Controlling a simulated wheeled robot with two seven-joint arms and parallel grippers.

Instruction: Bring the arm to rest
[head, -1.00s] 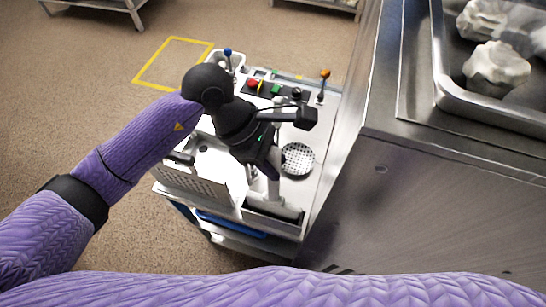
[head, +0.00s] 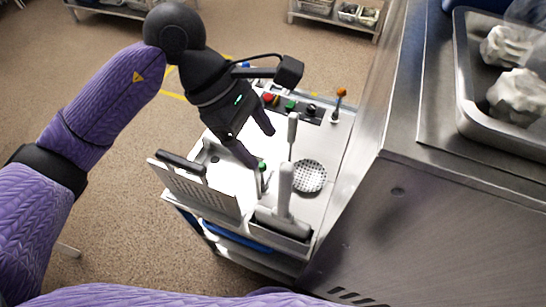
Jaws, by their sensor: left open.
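My left gripper (head: 257,146) is in the head view, above the white-topped machine (head: 335,149). Its two dark fingers are spread apart and point down, with nothing seen between them. A perforated basket (head: 195,188) with a dark handle is at the machine's left front, to the left of and below the fingers. Beside it, to the right, a second holder with an upright pale handle (head: 285,185) stands at the front edge. A small green-topped part (head: 262,168) shows just under the fingertips; I cannot tell whether they touch it. My right gripper is not in view.
A round perforated drain (head: 310,176) lies in the machine top. A control panel (head: 290,105) with coloured buttons and an orange-knobbed lever (head: 341,93) are behind. A steel counter (head: 440,180) with a tray (head: 475,125) of pale lumps stands close on the right. Floor is open at left.

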